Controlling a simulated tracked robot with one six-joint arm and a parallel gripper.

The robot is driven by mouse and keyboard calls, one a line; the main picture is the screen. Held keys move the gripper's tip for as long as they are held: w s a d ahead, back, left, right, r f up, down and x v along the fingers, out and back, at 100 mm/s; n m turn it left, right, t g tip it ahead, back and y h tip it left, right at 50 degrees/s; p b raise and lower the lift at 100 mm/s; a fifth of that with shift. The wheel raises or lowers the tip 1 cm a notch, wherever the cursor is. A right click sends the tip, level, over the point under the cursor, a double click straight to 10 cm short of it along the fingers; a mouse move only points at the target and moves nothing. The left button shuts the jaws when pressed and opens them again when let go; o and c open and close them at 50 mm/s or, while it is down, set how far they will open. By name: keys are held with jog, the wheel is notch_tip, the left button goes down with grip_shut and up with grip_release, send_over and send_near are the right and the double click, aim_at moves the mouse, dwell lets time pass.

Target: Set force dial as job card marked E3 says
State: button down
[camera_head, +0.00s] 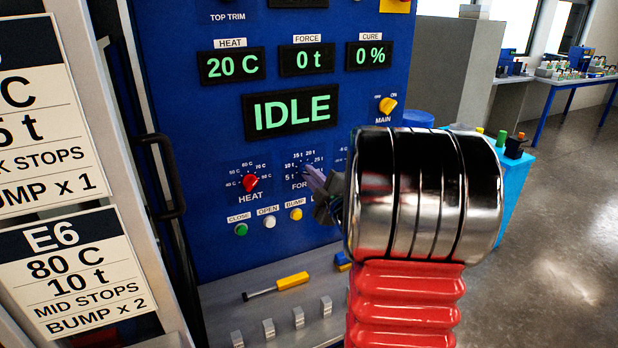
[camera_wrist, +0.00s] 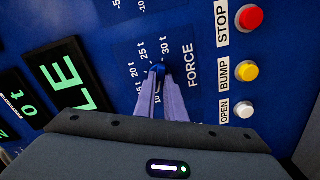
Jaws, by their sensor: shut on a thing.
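The force dial (camera_wrist: 158,67) is a small blue knob on the blue panel, ringed by a scale in tonnes. My gripper (camera_wrist: 161,75) is shut on it, with a fingertip on either side. Which mark the knob points to cannot be told. In the head view my gripper (camera_head: 318,185) reaches the dial from the right and hides the knob and part of its scale. The force display (camera_head: 307,59) reads 0 t. A job card marked E6 (camera_head: 70,270) says 80 C, 10 t. The card above it (camera_head: 40,120) is cut off, its mark unreadable; no E3 mark is legible.
The red heat dial (camera_head: 250,183) is left of the force dial. Close, open and bump buttons (camera_head: 269,221) sit below. The large display (camera_head: 290,112) reads IDLE. A yellow-handled tool (camera_head: 291,281) lies on the ledge. A black door handle (camera_head: 163,175) stands out at left.

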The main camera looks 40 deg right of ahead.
jog(key=m, duration=1.8)
jog(key=f+m, duration=0.1)
jog(key=m, duration=0.7)
jog(key=shift+m, duration=0.4)
jog(key=c, duration=2.1)
grip_release()
jog(key=shift+o, duration=1.3)
jog(key=shift+r, duration=0.3)
